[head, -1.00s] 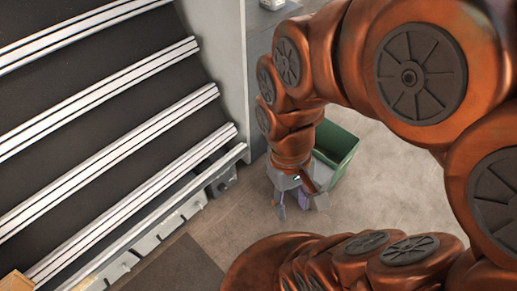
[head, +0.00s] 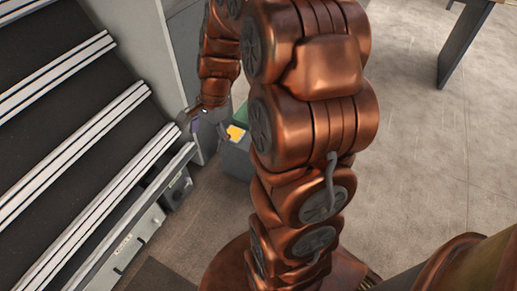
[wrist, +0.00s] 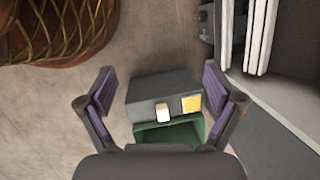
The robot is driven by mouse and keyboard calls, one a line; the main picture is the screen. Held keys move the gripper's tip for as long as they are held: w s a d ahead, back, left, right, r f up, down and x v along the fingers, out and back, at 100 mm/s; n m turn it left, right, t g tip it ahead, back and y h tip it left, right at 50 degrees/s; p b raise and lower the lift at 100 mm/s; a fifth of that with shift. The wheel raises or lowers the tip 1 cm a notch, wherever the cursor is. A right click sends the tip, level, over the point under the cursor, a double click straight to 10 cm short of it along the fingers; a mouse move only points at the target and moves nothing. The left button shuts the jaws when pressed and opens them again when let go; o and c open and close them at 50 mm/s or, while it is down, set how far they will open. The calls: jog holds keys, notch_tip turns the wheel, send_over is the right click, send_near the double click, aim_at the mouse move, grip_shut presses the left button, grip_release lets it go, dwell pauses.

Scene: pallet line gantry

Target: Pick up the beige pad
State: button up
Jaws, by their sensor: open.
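A small pale beige block (wrist: 163,113), which looks like the beige pad, sits at the edge of a dark grey box top (wrist: 160,90) in the wrist view. A yellow-orange square (wrist: 191,103) lies just right of it; it also shows in the head view (head: 236,132). My gripper (wrist: 160,88) is open and empty, its purple-padded fingers apart on either side of the grey box in the picture. In the head view my gripper (head: 203,120) hangs beside the conveyor edge, partly hidden. I cannot pick out the beige pad in the head view.
A green bin (wrist: 170,132) adjoins the grey box; its rim also shows in the head view (head: 241,114). The conveyor with white rails (head: 75,150) fills the left. A grey panel (head: 188,60) stands behind. Floor at right is clear, with a table leg (head: 460,45) beyond.

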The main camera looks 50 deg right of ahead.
jog(key=w+d+f+m+t+b, duration=0.1)
jog(key=w+d+f+m+b, duration=0.1)
jog(key=d+f+m, duration=0.3)
jog(key=w+d+f+m+t+h+b, duration=0.1)
jog(key=d+f+m+b, duration=0.4)
jog(key=d+f, duration=0.8)
jog(key=w+d+f+m+t+h+b, duration=0.1)
jog(key=d+f+m+b, duration=0.3)
jog(key=d+f, duration=0.5)
jog(key=shift+w+d+m+t, duration=0.15)
jog(key=shift+w+d+m, duration=0.15)
jog(key=shift+w+m, duration=0.25)
jog(key=shift+w+d+m+t, duration=0.15)
jog(key=shift+w+d+m, duration=0.15)
jog(key=shift+m, duration=0.45)
jog(key=shift+w+b+x, duration=0.2)
jog(key=shift+b+x, duration=1.65)
jog(key=shift+x, duration=0.6)
jog(key=shift+a+r, duration=0.1)
jog(key=shift+c, duration=0.2)
jog(key=c, duration=1.2)
jog(key=shift+r, duration=0.1)
